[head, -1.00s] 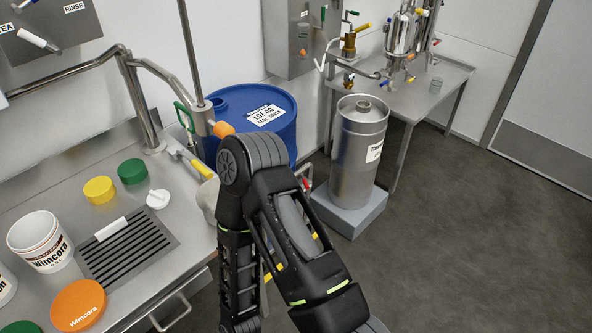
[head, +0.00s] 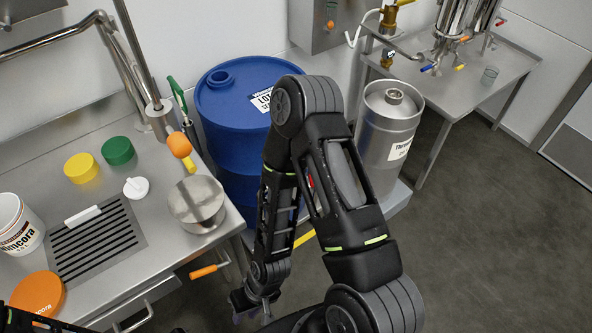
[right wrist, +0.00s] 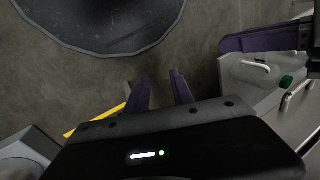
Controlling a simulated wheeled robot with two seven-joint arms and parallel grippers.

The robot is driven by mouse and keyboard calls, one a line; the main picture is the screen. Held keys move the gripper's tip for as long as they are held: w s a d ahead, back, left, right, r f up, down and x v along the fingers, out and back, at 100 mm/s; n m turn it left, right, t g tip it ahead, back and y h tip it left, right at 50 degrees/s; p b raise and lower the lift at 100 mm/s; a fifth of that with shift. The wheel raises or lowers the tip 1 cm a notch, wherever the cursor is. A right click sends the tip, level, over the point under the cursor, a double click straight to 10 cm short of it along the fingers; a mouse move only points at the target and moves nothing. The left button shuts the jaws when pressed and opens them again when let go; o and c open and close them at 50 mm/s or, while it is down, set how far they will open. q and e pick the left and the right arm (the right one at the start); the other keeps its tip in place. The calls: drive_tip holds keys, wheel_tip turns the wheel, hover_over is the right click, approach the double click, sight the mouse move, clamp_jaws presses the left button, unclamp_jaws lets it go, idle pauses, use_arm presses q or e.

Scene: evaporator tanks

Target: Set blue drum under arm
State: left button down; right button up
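The blue drum (head: 222,112) stands upright on the floor just right of the counter, with a white label and an open-looking bung on top. My right arm crosses in front of it and hides its right side. A bent metal pipe arm (head: 108,52) runs above the counter to an upright post left of the drum; I cannot tell whether any of it is over the drum. My right gripper (head: 250,308) is low, in front of the counter and apart from the drum. In the right wrist view its fingers (right wrist: 161,92) are parted and empty. Another purple finger (right wrist: 262,40) shows there, likely my left gripper's.
A steel counter (head: 105,220) on the left holds yellow and green lids (head: 118,150), a steel pot (head: 197,203) and a white tub (head: 18,228). A steel keg (head: 388,125) stands right of the drum. A steel table (head: 470,85) is behind. The floor at right is clear.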

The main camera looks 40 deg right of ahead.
drive_tip(key=s+d+f+m+b, duration=0.1)
drive_tip(key=d+f+b, duration=0.2)
drive_tip(key=f+b, duration=1.05)
drive_tip(key=w+d+f+m+h+b, duration=0.2)
drive_tip(key=w+d+f+m+b, duration=0.2)
drive_tip(key=w+d, duration=0.4)
drive_tip(key=w+d+r+m+t, duration=0.2)
drive_tip(key=w+d+r, duration=0.3)
drive_tip(key=d+r, duration=0.3)
drive_tip(key=w+d+r+m+t+h, duration=0.1)
drive_tip(key=w+d+r+m+t, duration=0.1)
drive_tip(key=w+d+r+m, duration=0.3)
drive_tip(key=w+d+r+m+t+h, duration=0.1)
drive_tip(key=w+d+r+m+t, duration=0.1)
drive_tip(key=w+d+r+m, duration=0.2)
drive_tip(key=w+d+r, duration=0.3)
drive_tip(key=d+r, duration=0.5)
drive_tip(key=shift+d, duration=0.35)
drive_tip(key=shift+w+f, duration=0.1)
drive_tip(key=shift+f, duration=0.05)
